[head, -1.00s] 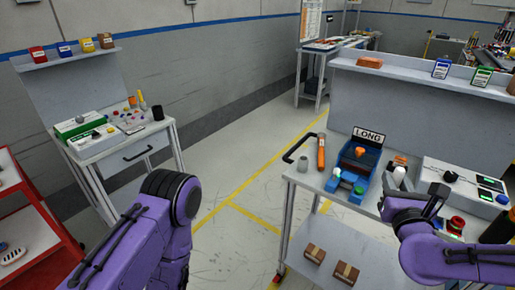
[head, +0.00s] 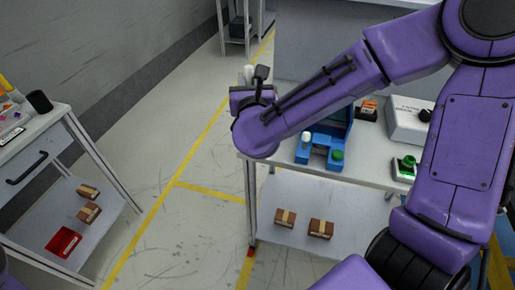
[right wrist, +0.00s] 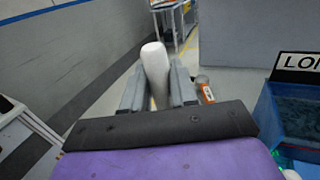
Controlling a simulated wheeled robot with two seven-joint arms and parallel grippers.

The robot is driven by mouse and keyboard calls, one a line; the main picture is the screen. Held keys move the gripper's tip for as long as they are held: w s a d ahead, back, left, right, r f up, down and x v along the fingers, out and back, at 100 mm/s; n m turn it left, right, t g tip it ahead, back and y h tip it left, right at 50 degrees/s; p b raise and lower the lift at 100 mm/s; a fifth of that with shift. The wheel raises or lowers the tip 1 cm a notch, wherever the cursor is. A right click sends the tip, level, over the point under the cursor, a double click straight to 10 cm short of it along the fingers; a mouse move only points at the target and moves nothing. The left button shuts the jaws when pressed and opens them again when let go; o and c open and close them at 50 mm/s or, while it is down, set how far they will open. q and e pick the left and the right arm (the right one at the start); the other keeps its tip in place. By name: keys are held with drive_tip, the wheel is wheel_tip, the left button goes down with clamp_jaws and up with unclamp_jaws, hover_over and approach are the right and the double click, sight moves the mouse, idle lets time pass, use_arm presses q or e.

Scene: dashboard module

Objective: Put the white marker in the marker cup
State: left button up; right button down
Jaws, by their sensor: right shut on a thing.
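My right gripper (head: 256,76) is shut on the white marker (head: 249,73), raised over the left end of the right workbench. In the right wrist view the white marker (right wrist: 155,72) stands up between the two grey fingers (right wrist: 155,92), slightly tilted. A dark cup (head: 39,101) stands on the left table, well to the left of my right gripper; I cannot tell for sure that it is the marker cup. My left gripper is out of view.
My right arm hides part of this bench. Open floor (head: 165,150) separates the tables.

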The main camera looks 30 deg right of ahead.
drive_tip(key=f, duration=0.3)
drive_tip(key=s+d+f+m+g+h, duration=0.1)
drive_tip(key=f, duration=0.3)
drive_tip(key=d+f+h, duration=0.1)
drive_tip(key=f, duration=0.2)
drive_tip(key=shift+s+d+f, duration=0.15)
drive_tip(key=shift+s+f, duration=0.05)
drive_tip(key=shift+f, duration=0.15)
drive_tip(key=shift+w+f, duration=0.1)
drive_tip(key=shift+f, duration=0.05)
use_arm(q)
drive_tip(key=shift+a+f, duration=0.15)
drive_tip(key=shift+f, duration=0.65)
use_arm(e)
drive_tip(key=shift+f+b, duration=0.1)
drive_tip(key=shift+b, duration=0.25)
drive_tip(key=c, duration=0.9)
unclamp_jaws()
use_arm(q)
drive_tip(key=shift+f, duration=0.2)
